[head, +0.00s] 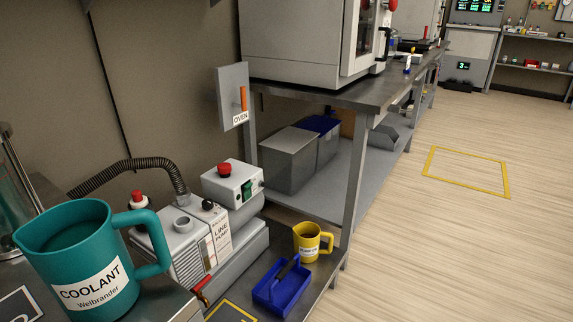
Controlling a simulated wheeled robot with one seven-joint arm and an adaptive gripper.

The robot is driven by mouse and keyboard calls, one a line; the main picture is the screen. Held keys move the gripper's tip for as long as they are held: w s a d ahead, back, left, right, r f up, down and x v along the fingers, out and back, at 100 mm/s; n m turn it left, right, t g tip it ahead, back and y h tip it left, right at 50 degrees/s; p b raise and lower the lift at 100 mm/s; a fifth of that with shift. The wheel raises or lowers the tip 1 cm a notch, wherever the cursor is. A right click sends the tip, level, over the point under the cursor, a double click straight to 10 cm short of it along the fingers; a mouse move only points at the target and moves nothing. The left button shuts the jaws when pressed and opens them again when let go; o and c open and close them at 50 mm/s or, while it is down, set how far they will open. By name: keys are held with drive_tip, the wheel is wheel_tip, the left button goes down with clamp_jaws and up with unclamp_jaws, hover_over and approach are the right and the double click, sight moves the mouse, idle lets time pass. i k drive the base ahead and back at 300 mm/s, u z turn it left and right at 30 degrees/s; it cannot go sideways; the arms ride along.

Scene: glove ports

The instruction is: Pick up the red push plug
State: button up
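No part is labelled as the red push plug, and I cannot tell for sure which red part it is. A small red-topped piece with a pale collar (138,199) stands upright at the left rear of the grey line pump (188,240), partly hidden below by the teal jug. A red round knob (224,168) sits on top of the white box (235,187) with a green switch. A red-handled lever (203,292) is low at the pump's front. My gripper is not in view.
A teal coolant jug (85,255) stands close at the lower left. A black corrugated hose (140,164) arches over the pump. A blue caddy (278,290) and yellow mug (308,240) stand to the right. An oven bench (330,95) is behind; right floor is clear.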

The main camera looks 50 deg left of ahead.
sight(224, 170)
drive_tip(key=z, duration=0.25)
drive_tip(key=i, duration=1.3)
drive_tip(key=u, duration=2.3)
